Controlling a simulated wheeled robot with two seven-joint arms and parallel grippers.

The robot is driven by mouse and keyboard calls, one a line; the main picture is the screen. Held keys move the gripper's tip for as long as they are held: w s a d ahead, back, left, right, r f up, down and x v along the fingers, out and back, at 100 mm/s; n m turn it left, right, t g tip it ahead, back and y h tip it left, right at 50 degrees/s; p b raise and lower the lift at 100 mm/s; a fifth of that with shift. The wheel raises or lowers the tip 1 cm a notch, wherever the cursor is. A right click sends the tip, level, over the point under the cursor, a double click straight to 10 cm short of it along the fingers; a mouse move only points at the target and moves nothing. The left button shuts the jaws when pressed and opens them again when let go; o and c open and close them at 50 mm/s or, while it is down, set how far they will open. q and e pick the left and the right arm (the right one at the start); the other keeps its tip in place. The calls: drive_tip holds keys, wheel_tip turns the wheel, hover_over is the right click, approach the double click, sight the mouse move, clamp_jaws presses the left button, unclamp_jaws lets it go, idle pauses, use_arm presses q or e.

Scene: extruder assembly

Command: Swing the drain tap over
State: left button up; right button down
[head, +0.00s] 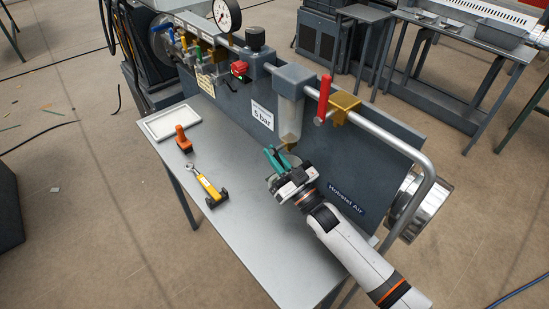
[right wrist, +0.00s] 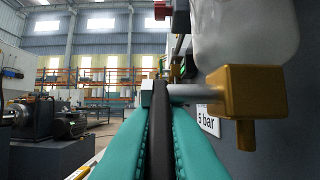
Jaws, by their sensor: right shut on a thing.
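The drain tap's brass body (right wrist: 248,92) sits under the cloudy filter bowl (right wrist: 245,30) in the right wrist view, with a short outlet pointing down. A grey stem runs left from it to a dark lever (right wrist: 160,135). My right gripper (head: 274,158) reaches in from the lower right, below the bowl (head: 290,112). Its teal fingers (right wrist: 159,140) are shut on the dark lever, one on each side. The fingers hide much of the lever, and the tap is hard to make out in the head view. My left gripper is not in view.
A red-handled valve (head: 323,98) hangs on the pipe right of the bowl. The dark panel (head: 240,100) stands close behind the gripper. The bench's front is clear.

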drive_tip(key=c, duration=1.8)
unclamp_jaws()
drive_tip(key=b+v, duration=0.1)
drive_tip(key=v, duration=0.6)
drive_tip(key=shift+s, duration=0.15)
drive_tip(key=shift+d+f, duration=0.1)
drive_tip(key=shift+d, duration=0.05)
